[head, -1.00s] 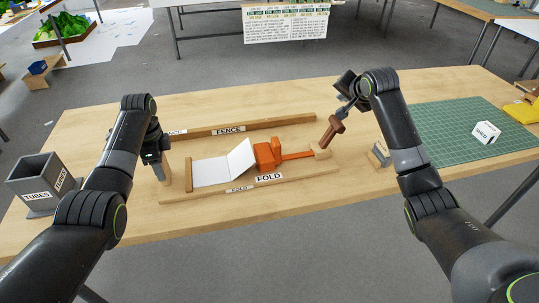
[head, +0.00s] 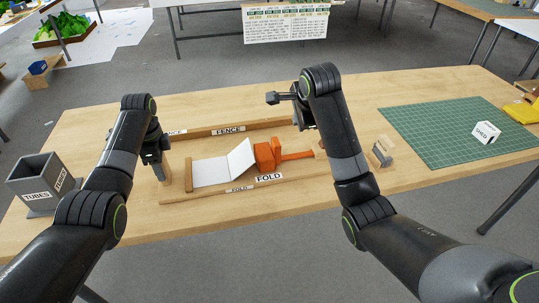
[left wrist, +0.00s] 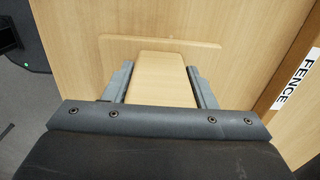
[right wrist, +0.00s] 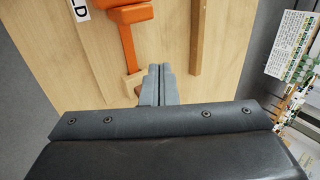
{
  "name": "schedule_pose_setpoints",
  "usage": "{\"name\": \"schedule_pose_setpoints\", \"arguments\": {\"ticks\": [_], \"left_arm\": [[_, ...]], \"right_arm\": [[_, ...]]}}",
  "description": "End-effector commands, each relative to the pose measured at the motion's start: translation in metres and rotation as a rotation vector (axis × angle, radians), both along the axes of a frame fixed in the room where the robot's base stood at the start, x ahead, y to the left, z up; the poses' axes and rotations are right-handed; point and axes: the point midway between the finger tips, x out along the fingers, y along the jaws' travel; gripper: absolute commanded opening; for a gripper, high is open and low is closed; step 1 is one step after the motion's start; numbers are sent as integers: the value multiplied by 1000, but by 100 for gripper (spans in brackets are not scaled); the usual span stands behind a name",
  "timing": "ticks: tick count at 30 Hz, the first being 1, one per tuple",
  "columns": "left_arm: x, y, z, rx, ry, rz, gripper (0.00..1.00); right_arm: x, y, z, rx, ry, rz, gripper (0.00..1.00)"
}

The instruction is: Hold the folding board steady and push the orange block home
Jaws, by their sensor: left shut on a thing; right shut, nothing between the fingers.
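The white folding board (head: 212,170) lies between two wooden rails, its right flap raised at a slant. The orange block (head: 265,154) stands just right of the flap, with an orange bar (head: 296,155) running right to a tan end piece; the bar also shows in the right wrist view (right wrist: 128,48). My left gripper (head: 161,170) is shut on an upright wooden post (left wrist: 160,80) left of the board. My right gripper (right wrist: 158,70) is shut and empty, between the bar's end and the back rail. My right arm hides part of the tan end piece.
The fence rail (head: 205,133) runs behind the board and the fold rail (head: 220,193) in front. A grey box labelled tubes (head: 38,178) stands at left.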

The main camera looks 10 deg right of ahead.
Motion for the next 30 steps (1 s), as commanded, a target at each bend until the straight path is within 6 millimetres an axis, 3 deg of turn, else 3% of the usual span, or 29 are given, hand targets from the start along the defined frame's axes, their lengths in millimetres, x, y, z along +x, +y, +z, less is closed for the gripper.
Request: {"name": "schedule_pose_setpoints", "arguments": {"ticks": [1,18,30], "left_arm": [[-3,-1,-7,-1,9,-1,7],[-3,0,-7,0,9,0,7],[-3,0,-7,1,9,0,7]], "right_arm": [[1,0,-10,1,5,0,0],[15,1,-87,1,1,2,0],[18,0,-101,0,0,2,0]]}}
